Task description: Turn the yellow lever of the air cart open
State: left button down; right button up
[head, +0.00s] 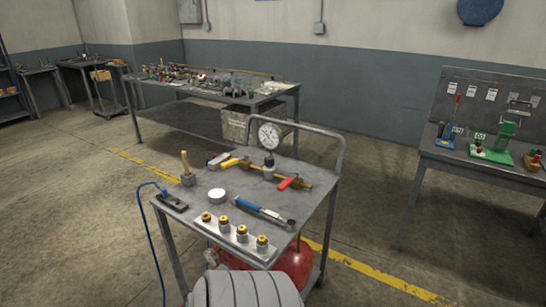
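The air cart (313,204) is a grey metal trolley straight ahead, with a push handle (330,133) at its back right. A brass pipe runs across the rear of its top. The yellow lever (231,162) sits at the left part of this pipe and appears to lie roughly along it; its exact angle is hard to tell. A red lever (287,183) is on the pipe's right part. A round white pressure gauge (269,133) stands upright between them. Neither of my grippers is in view.
On the cart top lie a blue-handled wrench (262,212), a white disc (217,195), a wooden-handled tool (186,165) and a plate of brass fittings (233,238). A red tank (295,262) is below. Workbenches (185,100) stand behind and right, with open floor between.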

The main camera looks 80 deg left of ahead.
aim_at(226, 165)
jog(key=u, duration=0.35)
jog(key=i, duration=1.55)
jog(key=u, duration=1.6)
jog(key=i, duration=0.9)
jog(key=u, duration=1)
